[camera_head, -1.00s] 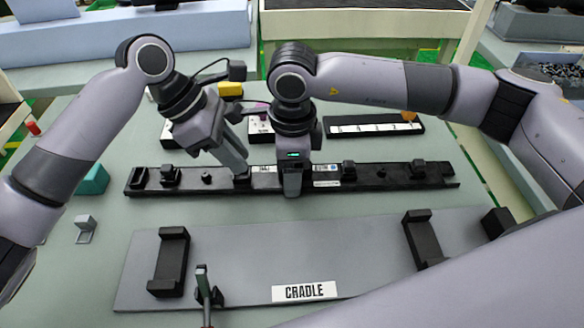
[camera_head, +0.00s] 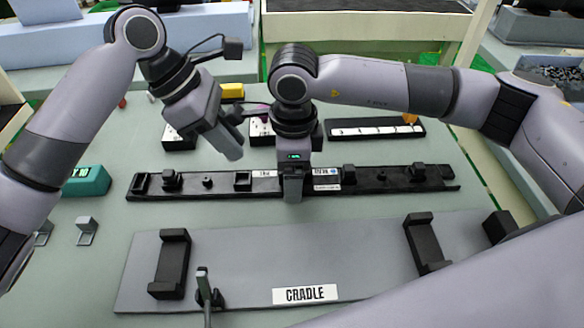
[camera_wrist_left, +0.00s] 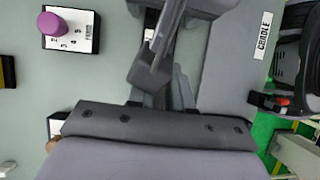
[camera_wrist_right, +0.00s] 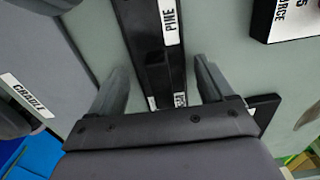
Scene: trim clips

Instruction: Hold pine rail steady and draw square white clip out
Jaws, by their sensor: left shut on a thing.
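The pine rail (camera_head: 220,190) is a long black bar with several dark fittings, lying across the table. Its "PINE" label (camera_wrist_right: 169,22) shows in the right wrist view. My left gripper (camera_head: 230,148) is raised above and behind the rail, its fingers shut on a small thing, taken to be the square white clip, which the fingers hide. A black square fitting (camera_head: 242,181) shows on the rail below it. My right gripper (camera_head: 293,190) is down at the rail; in the right wrist view its fingers (camera_wrist_right: 160,75) stand apart on both sides, with gaps beside the rail.
A grey cradle board (camera_head: 240,250) with black uprights lies in front. A numbered strip (camera_head: 375,127), a yellow block (camera_head: 232,91) and a box with a purple knob (camera_wrist_left: 54,24) stand behind the rail. A teal box (camera_head: 88,181) and a small grey bracket (camera_head: 87,229) are at left.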

